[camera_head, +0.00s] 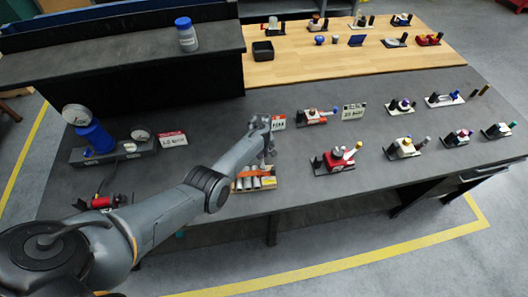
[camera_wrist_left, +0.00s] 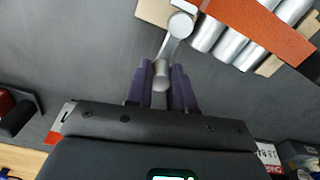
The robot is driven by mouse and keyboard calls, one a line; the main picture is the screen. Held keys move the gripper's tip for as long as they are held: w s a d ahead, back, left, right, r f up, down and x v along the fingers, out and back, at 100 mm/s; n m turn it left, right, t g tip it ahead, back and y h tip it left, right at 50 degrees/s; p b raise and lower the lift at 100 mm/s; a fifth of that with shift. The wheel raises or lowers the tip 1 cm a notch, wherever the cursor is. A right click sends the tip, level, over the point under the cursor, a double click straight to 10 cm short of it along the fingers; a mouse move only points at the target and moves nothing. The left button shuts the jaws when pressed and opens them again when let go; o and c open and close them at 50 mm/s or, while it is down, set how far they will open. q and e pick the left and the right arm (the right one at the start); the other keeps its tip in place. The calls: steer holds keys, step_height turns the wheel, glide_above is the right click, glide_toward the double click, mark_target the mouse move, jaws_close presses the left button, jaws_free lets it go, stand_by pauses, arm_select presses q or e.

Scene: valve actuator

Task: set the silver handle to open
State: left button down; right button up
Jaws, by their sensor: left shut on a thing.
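The silver handle (camera_wrist_left: 175,42) shows in the left wrist view as a short lever. It runs from a round silver cap beside the valve body down and slightly left to between my fingers. The valve has several silver cylinders (camera_wrist_left: 239,43) and an orange band (camera_wrist_left: 268,28), on a tan base. In the head view this valve (camera_head: 255,183) sits near the table's front edge, partly behind my arm. My left gripper (camera_wrist_left: 161,84) is shut on the handle's free end with its dark purple fingers; it also shows in the head view (camera_head: 268,152). My right gripper is not in view.
A red valve (camera_head: 336,160) with a yellow handle stands to the right. Several small valves stand farther right and behind. A gauge unit (camera_head: 115,150) stands left. A raised dark shelf (camera_head: 120,50) holds a blue-capped jar (camera_head: 187,36). Bare tabletop lies between the valves.

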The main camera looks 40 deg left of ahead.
arm_select(q)
steer(key=shift+s+a+n, duration=0.15)
steer(key=shift+n, duration=0.35)
steer(key=c, duration=1)
jaws_free()
steer(key=shift+s, duration=0.1)
steer(key=shift+r, duration=0.1)
steer(key=shift+r, duration=0.2)
step_height(320, 180, up, 10)
steer(key=p, duration=0.2)
steer(key=shift+r+p, duration=0.1)
steer(key=shift+p, duration=0.25)
